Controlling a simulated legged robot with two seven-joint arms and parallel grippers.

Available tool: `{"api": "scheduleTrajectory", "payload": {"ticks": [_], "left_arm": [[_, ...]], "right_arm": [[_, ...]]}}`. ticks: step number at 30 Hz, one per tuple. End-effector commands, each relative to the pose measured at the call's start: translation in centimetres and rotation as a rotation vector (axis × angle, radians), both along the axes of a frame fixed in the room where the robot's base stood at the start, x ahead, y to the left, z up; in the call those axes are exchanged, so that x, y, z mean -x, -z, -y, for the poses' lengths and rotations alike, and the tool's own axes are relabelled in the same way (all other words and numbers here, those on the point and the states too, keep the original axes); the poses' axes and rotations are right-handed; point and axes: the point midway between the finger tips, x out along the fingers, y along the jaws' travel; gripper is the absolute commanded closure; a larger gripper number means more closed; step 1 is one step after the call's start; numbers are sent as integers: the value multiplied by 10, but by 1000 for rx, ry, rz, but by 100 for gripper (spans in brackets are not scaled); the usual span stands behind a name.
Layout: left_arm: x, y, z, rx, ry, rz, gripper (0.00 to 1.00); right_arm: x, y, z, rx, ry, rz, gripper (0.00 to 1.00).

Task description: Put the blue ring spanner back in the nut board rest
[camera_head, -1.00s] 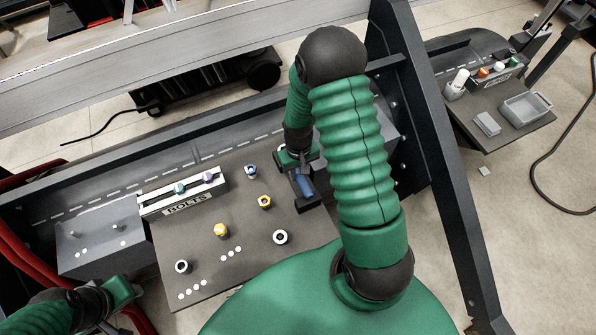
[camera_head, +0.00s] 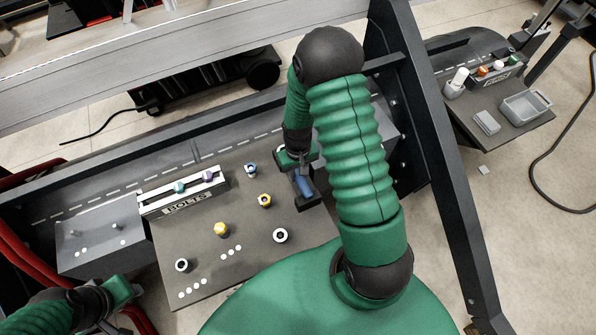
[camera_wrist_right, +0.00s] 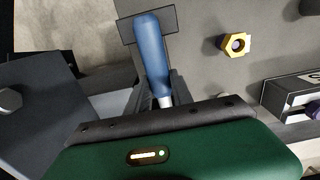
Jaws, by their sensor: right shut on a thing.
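The blue spanner (camera_head: 304,187) shows mainly as its blue handle beside my right forearm. My right gripper (camera_head: 301,167) is at the right end of the board, partly hidden by its own arm. In the right wrist view, the fingers (camera_wrist_right: 155,94) are shut on the metal shank below the blue handle (camera_wrist_right: 150,48). The ring end is hidden. A dark rest (camera_head: 309,203) lies by the handle; the handle's end overlaps its dark plate (camera_wrist_right: 172,16) in the wrist view. I cannot tell whether they touch. My left gripper (camera_head: 128,291) is at lower left, its jaws unclear.
The grey board (camera_head: 195,245) carries several nuts, including a yellow one (camera_head: 220,229) and a white one (camera_head: 280,236). A BOLTS rack (camera_head: 184,192) stands at its back. A dark slanted beam (camera_head: 440,170) is right of my arm. A side table with a grey tray (camera_head: 524,106) lies beyond.

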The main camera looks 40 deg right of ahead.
Motion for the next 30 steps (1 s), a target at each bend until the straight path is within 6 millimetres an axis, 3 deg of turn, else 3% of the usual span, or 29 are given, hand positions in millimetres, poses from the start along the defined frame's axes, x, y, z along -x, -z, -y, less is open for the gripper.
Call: {"api": "scheduleTrajectory", "payload": {"ticks": [9, 10, 16, 25, 30], "left_arm": [[0, 4, 0, 0, 0, 0, 64], [0, 4, 0, 0, 0, 0, 64], [0, 4, 0, 0, 0, 0, 64], [0, 4, 0, 0, 0, 0, 64], [0, 1, 0, 0, 0, 0, 64]], "right_arm": [[0, 7, 0, 0, 0, 1, 100], [0, 6, 0, 0, 0, 1, 71], [0, 6, 0, 0, 0, 0, 47], [0, 5, 0, 0, 0, 0, 47], [-1, -20, 1, 1, 0, 4, 47]]}}
